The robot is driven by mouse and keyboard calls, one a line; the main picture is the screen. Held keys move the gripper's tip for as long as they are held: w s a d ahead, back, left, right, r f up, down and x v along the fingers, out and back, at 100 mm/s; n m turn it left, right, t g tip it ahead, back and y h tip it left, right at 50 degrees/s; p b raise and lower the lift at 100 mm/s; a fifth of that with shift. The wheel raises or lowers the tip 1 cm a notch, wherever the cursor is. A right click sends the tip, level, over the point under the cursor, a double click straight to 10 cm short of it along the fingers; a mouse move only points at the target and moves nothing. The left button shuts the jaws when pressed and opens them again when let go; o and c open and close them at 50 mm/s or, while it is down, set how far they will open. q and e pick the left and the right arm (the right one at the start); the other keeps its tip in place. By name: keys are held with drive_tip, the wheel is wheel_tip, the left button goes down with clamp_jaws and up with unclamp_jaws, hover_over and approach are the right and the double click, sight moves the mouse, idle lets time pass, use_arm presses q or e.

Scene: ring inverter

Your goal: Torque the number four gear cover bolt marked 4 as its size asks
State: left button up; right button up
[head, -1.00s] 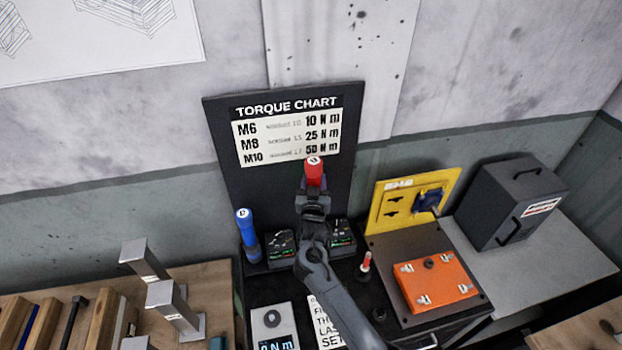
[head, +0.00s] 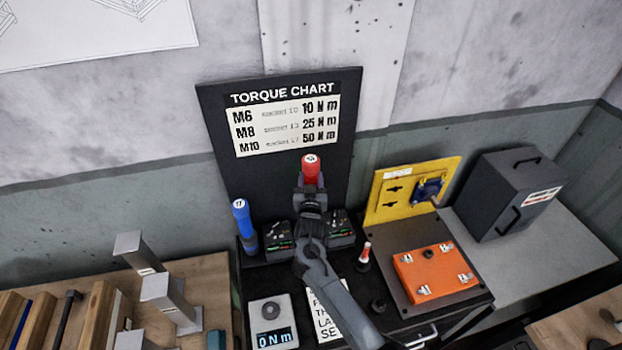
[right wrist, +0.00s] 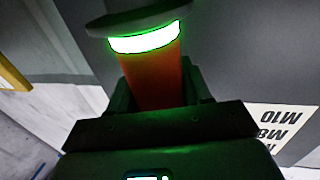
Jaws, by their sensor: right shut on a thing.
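My right gripper (head: 311,190) is shut on a red torque tool (head: 311,168), held upright in front of the torque chart (head: 286,118). In the right wrist view the tool's red body (right wrist: 155,75) sits between the jaws, below a glowing green ring. The chart lists M6 10 N m, M8 25 N m and M10 50 N m. The orange gear cover (head: 433,273) lies on a dark plate at the right, with small white tags near its corners. The tag numbers are too small to read for sure. The tool's lower end is hidden by my gripper. My left gripper is out of view.
A grey tester (head: 272,318) reads 0 N m. A small red-and-white piece (head: 365,255) stands before the plate. A yellow panel (head: 390,205) and dark box (head: 510,192) are behind.

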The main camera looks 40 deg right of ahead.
wheel_tip(320, 180, down, 13)
drive_tip(key=b, duration=0.9)
drive_tip(key=shift+r, duration=0.2)
idle(0.4)
drive_tip(key=shift+f, duration=0.2)
